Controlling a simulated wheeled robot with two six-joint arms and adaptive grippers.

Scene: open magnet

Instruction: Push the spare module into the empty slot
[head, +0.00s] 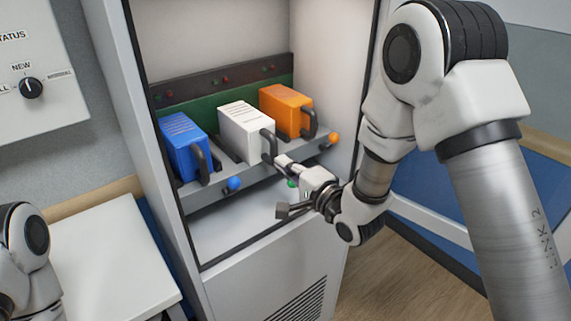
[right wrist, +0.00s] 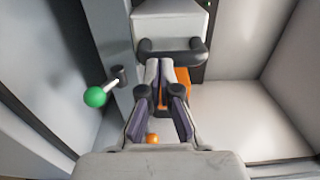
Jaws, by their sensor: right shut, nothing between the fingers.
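The white module (head: 245,132), which seems to be the spare one, sits in the middle of the shelf, between the blue module (head: 187,148) and the orange module (head: 285,110). Its dark handle faces out and also shows in the right wrist view (right wrist: 185,52). No empty slot shows; I cannot tell how deep the white module sits. My right gripper (head: 282,160) is shut and empty, fingertips at the white module's handle. In the right wrist view the closed fingertips (right wrist: 160,66) are right at the handle bar; I cannot tell if they touch.
A green-knobbed lever (right wrist: 96,96) stands beside my right gripper. A blue knob (head: 234,183) and an orange knob (head: 334,137) are on the shelf's front edge. The cabinet's side walls (head: 120,100) flank the shelf. A white table (head: 105,255) stands at lower left.

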